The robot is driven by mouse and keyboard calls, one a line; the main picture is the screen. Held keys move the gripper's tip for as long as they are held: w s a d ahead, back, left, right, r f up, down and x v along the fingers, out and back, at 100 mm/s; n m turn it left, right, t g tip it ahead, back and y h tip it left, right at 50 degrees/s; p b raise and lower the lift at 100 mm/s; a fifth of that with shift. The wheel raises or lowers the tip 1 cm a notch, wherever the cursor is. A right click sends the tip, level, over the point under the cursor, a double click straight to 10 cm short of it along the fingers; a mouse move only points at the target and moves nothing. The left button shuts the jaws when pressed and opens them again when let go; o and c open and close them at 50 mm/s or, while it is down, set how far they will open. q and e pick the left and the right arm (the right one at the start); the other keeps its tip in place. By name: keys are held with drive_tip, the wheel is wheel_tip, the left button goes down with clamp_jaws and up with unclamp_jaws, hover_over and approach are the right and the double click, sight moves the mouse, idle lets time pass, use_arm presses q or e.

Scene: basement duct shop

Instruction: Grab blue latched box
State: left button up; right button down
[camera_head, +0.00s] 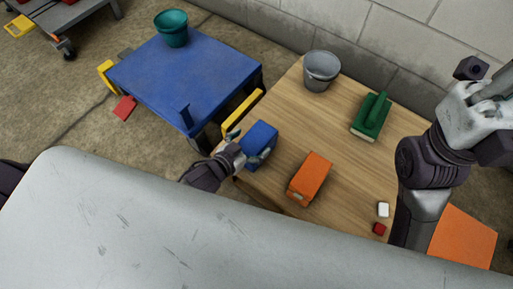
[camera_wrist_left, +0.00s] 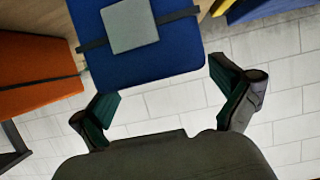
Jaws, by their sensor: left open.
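The blue latched box (camera_head: 262,138) sits on the wooden table near its left edge. In the left wrist view the box (camera_wrist_left: 118,70) fills the upper middle, with a grey latch plate and a dark strap across it. My left gripper (camera_head: 240,147) is open at the box's left end. In the left wrist view the green-padded fingers of my left gripper (camera_wrist_left: 163,80) are spread wide, one toward each side of the box's near end, with nothing held. My right gripper (camera_head: 474,72) is raised at the right; its fingers are not clear.
An orange box (camera_head: 312,176) lies right of the blue box. A blue cart (camera_head: 188,75) with a teal bucket (camera_head: 172,28) stands left.

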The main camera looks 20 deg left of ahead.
sight(262, 135)
use_arm(q)
drive_tip(key=b+x, duration=0.1)
drive_tip(key=x, duration=0.1)
drive_tip(key=shift+w+d+f, duration=0.15)
drive_tip(key=shift+w+f, duration=0.05)
drive_tip(key=shift+w, duration=0.05)
drive_tip(key=shift+r, duration=0.1)
drive_tip(key=c, duration=1.4)
